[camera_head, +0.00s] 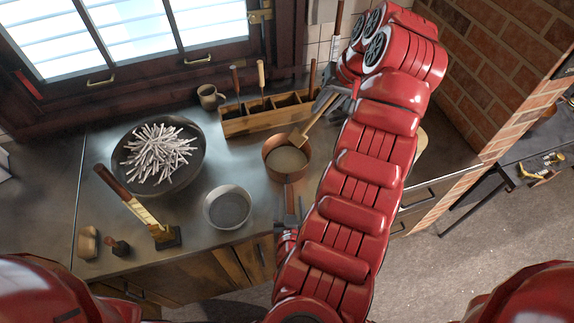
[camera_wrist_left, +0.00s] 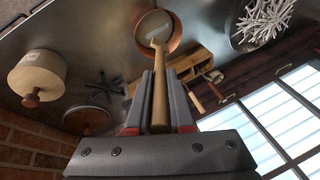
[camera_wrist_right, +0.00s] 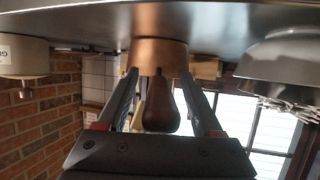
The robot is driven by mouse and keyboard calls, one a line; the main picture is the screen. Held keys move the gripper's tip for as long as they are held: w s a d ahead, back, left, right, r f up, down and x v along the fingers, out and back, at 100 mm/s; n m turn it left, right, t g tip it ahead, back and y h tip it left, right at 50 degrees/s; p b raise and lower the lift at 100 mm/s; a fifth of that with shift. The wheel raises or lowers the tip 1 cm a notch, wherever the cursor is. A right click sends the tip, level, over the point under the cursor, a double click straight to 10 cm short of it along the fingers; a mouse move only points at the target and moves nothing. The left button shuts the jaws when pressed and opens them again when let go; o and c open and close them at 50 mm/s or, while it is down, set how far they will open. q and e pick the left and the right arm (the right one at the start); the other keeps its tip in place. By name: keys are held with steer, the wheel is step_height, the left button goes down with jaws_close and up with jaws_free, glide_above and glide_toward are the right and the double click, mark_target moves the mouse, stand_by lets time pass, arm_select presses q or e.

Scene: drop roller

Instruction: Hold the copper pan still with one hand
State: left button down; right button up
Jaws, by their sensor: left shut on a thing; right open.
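The copper pan (camera_head: 273,149) stands on the grey worktop with pale contents in it. My left gripper (camera_head: 328,103) is above and to the right of the pan, shut on a wooden utensil (camera_head: 305,130). The left wrist view shows this utensil (camera_wrist_left: 159,80) between the fingers, its far end reaching into the pan (camera_wrist_left: 174,42). My right gripper (camera_head: 291,207) is low in front of the pan. In the right wrist view its open fingers stand either side of the pan's dark wooden handle (camera_wrist_right: 160,108), with gaps showing. The copper wall (camera_wrist_right: 158,53) is just beyond them.
A dark bowl of pale sticks (camera_head: 192,178) and a small grey bowl (camera_head: 227,207) stand left of the pan. A wooden utensil box (camera_head: 240,126) and a mug (camera_head: 209,96) stand behind.

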steer(key=v, duration=0.7)
steer(key=shift+s, duration=0.2)
steer(key=shift+s, duration=0.1)
stand_by(0.3)
